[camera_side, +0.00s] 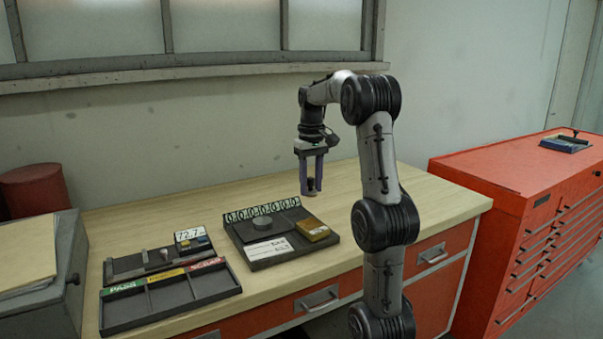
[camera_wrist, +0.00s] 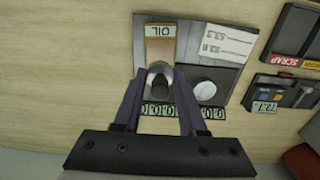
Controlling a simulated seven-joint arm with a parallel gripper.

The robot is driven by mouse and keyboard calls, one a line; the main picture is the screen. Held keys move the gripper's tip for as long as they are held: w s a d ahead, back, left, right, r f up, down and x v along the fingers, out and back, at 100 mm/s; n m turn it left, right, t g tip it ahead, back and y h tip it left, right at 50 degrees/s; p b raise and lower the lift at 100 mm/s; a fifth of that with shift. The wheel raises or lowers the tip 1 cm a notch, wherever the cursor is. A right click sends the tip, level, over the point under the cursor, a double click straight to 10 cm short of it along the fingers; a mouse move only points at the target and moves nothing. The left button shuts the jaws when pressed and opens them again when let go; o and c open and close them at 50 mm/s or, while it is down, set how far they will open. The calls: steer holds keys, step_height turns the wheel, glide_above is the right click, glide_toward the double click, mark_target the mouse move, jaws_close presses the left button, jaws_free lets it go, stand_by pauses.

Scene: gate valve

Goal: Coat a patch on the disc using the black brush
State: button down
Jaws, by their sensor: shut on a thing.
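My gripper (camera_side: 311,188) is shut on a small dark piece, which looks like the black brush (camera_wrist: 160,86), held upright between the purple fingers. The round grey disc (camera_side: 262,222) sits on that tray and shows pale in the wrist view (camera_wrist: 205,91), to the right of the fingers. The brush is apart from the disc. The brush's lower end is partly hidden by the fingers. The tan block marked OIL (camera_side: 313,229) lies on the tray; it also shows in the wrist view (camera_wrist: 160,47).
The dark tray (camera_side: 240,233) also holds a white card (camera_side: 268,247) and a row of digits (camera_side: 262,209) along its back. To the left are a sorting tray (camera_side: 170,298) with PASS and SCRAP labels and a rack with a 72.7 display (camera_side: 190,235). Table right of the tray is clear.

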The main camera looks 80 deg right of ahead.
mark_target(310, 224)
steer(key=shift+f, duration=3.8)
steer(key=shift+f, duration=0.6)
steer(key=shift+r, duration=0.1)
steer(key=shift+r, duration=3.45)
